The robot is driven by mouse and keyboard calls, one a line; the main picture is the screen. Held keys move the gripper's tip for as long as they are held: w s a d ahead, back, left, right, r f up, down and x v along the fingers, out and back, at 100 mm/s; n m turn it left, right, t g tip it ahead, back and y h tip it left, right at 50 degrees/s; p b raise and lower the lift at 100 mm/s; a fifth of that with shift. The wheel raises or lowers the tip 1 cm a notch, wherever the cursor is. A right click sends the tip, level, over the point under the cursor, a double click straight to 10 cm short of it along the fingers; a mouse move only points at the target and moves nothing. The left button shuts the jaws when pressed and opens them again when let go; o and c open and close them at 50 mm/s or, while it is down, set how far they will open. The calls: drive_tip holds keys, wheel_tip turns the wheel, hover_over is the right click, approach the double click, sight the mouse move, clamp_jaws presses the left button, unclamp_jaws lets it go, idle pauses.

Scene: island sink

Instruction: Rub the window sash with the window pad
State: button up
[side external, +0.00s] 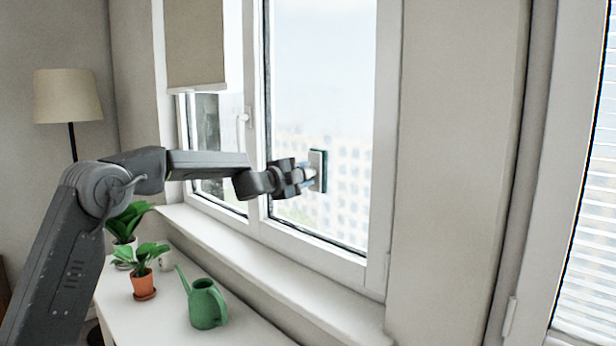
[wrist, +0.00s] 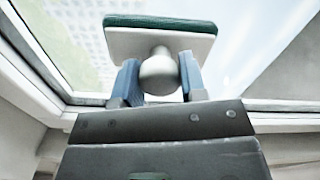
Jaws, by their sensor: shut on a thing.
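The window pad (side external: 318,171) is a pale plate with a dark green face and a rounded knob. It is upright against or very near the glass of the right-hand window sash (side external: 318,120); I cannot tell whether it touches. My gripper (side external: 306,174) is shut on the pad's knob. In the wrist view, the blue fingertips of my gripper (wrist: 158,80) sit on both sides of the grey knob, and the window pad (wrist: 160,40) stands beyond them with its green side toward the glass. The sash frame (wrist: 285,105) runs along the lower part of that view.
Below the window is a white sill (side external: 260,262). A white table (side external: 165,310) holds a green watering can (side external: 207,305), a plant in an orange pot (side external: 143,283) and another plant (side external: 125,222). A rolled blind (side external: 195,45) hangs over the left sash. A lamp (side external: 68,97) stands far left.

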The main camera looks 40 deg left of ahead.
drive_tip(key=shift+w+a, duration=0.15)
drive_tip(key=shift+a, duration=1.75)
drive_tip(key=s, duration=0.6)
drive_tip(key=shift+d, duration=0.1)
drive_tip(key=s, duration=0.3)
